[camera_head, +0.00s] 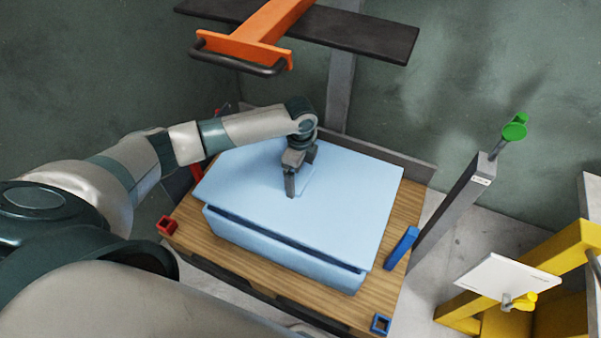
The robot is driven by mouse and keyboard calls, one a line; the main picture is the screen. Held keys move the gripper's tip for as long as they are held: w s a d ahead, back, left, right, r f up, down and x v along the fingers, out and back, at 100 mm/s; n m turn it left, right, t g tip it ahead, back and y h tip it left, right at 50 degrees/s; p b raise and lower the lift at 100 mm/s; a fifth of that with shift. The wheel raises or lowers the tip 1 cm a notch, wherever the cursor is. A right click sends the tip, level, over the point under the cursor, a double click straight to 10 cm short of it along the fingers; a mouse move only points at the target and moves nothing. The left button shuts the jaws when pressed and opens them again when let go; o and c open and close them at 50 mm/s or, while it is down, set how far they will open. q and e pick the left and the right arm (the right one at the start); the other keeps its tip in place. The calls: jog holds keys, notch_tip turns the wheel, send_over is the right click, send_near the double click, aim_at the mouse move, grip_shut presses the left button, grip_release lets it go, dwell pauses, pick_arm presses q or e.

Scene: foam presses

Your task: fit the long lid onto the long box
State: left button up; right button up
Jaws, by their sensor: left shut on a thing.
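The long lid (340,215) is a wide light-blue slab lying over the long box (280,258), whose front wall shows below it. A dark gap runs between lid and box along the front, wider towards the right, so the lid does not look flush there. The lid also reaches past the box at the back. My left gripper (291,190) points down at the middle of the lid and is shut on it, by a small raised part. The fingertips partly hide that grip. My right gripper is out of view.
Box and lid lie on a wooden table (200,248) with red and blue corner pieces, including a blue block (401,247) close on the right. An orange press arm (250,38) hangs behind. A grey post (455,205) and yellow frame (560,250) stand right.

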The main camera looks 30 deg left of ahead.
pick_arm(q)
jog(key=shift+r+p, duration=0.1)
jog(key=shift+p, duration=0.5)
jog(key=shift+f+b, duration=0.35)
jog(key=shift+f, duration=0.1)
jog(key=shift+f+b, duration=0.3)
jog(key=shift+f, duration=0.55)
jog(key=shift+f+b, duration=0.75)
jog(key=shift+f, duration=0.9)
jog(key=shift+f+b, duration=0.35)
jog(key=shift+f, duration=1.1)
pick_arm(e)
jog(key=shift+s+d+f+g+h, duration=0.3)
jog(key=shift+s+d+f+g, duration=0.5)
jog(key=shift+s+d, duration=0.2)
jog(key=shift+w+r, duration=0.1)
pick_arm(q)
jog(key=o, duration=0.8)
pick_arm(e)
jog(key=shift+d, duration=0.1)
pick_arm(q)
jog(key=shift+r, duration=0.1)
